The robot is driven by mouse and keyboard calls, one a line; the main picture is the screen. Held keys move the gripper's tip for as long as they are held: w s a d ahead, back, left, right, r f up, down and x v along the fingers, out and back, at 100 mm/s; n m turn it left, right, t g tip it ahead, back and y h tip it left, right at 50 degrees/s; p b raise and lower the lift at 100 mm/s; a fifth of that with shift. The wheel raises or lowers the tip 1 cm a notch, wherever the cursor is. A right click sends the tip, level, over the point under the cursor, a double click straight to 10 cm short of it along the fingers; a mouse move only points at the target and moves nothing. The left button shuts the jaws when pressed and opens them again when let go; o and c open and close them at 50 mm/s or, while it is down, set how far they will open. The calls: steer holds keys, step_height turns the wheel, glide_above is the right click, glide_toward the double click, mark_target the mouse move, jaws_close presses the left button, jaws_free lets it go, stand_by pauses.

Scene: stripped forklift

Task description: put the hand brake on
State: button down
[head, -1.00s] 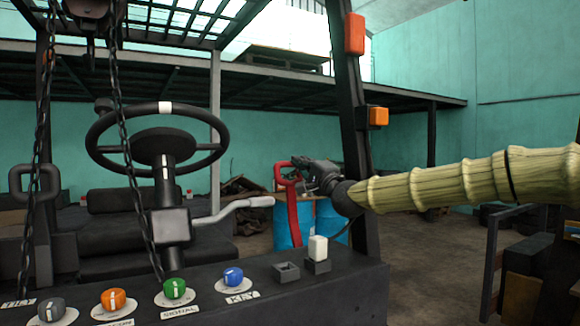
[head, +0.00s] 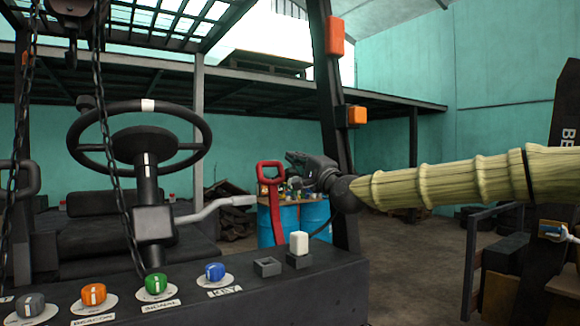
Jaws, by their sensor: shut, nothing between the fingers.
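The hand brake appears to be the red lever (head: 273,208) with a looped grip at its top. It stands nearly upright behind the dash panel, right of the steering column. My gripper (head: 289,158) is dark and shut, with nothing in it. Its fingertips point left, just right of the red grip at about its top height. A narrow gap seems to show between them; the depth between them is hard to tell. The foot of the lever is hidden behind the panel.
The steering wheel (head: 140,135) and a grey lever (head: 217,207) are to the left. The dash panel (head: 330,288) carries coloured knobs and a white switch (head: 299,243). A dark post (head: 331,110) rises behind my gripper. Blue drums (head: 312,222) stand beyond; chains hang left.

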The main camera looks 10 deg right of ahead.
steer(key=s+d+b, duration=0.2)
steer(key=s, duration=0.4)
steer(key=shift+s+d+r, duration=0.2)
steer(key=shift+s+r, duration=0.1)
steer(key=shift+s, duration=0.1)
